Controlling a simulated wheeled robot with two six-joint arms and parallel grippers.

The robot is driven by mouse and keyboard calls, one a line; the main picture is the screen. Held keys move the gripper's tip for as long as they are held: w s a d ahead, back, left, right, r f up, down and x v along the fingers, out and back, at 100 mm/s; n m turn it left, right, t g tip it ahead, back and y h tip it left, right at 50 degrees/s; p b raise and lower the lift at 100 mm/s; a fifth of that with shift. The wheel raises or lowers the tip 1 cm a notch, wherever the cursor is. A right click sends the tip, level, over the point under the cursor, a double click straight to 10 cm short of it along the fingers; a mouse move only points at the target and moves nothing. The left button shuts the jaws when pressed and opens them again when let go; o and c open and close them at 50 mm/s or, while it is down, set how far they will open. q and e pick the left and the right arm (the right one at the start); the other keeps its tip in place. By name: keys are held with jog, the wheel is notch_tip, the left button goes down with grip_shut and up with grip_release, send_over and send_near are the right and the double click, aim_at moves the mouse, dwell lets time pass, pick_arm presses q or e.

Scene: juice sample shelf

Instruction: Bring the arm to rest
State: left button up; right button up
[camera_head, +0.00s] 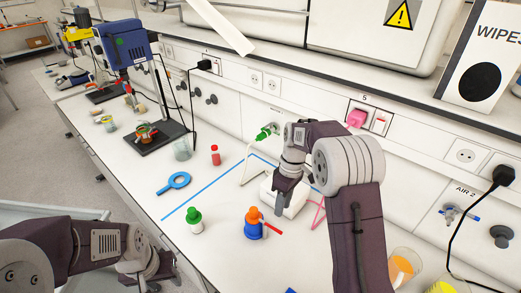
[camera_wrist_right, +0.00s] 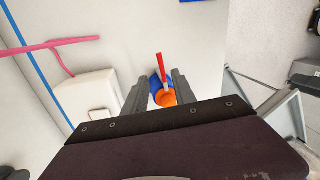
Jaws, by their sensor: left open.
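My right arm reaches over the middle of the bench in the head view, with its gripper (camera_head: 283,200) pointing down in front of a white box. In the right wrist view, the two dark fingers of this gripper (camera_wrist_right: 158,88) are spread apart with nothing clasped. A blue bottle with an orange top and red lever (camera_wrist_right: 167,97) shows between and beyond them. It also stands upright in the head view (camera_head: 254,225), apart from the gripper. My left arm is folded low at the left, its gripper (camera_head: 160,268) beside the bench's front edge, empty as far as I can see.
A green-capped white bottle (camera_head: 194,221), a blue ring-shaped tool (camera_head: 175,183) and a red bottle (camera_head: 215,155) stand or lie on the bench. Beakers with orange (camera_head: 404,265) and yellow contents are near my right arm. A stand with a blue device (camera_head: 128,45) is further back.

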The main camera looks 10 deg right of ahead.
jog(key=s+f+m+t+b, duration=0.1)
jog(key=s+f+m, duration=0.1)
jog(key=s, duration=0.3)
jog(key=s+f+m+t+h+b, duration=0.1)
jog(key=s+f+m+b, duration=0.1)
jog(key=s+m, duration=0.2)
jog(key=s+f+m+b, duration=0.1)
jog(key=s+f+m, duration=0.1)
jog(key=s, duration=0.4)
jog(key=shift+s+d+f+m+t, duration=0.15)
jog(key=shift+s+f+m+t, duration=0.25)
jog(key=shift+m, duration=0.2)
jog(key=shift+s, duration=0.15)
jog(key=shift+c, duration=0.3)
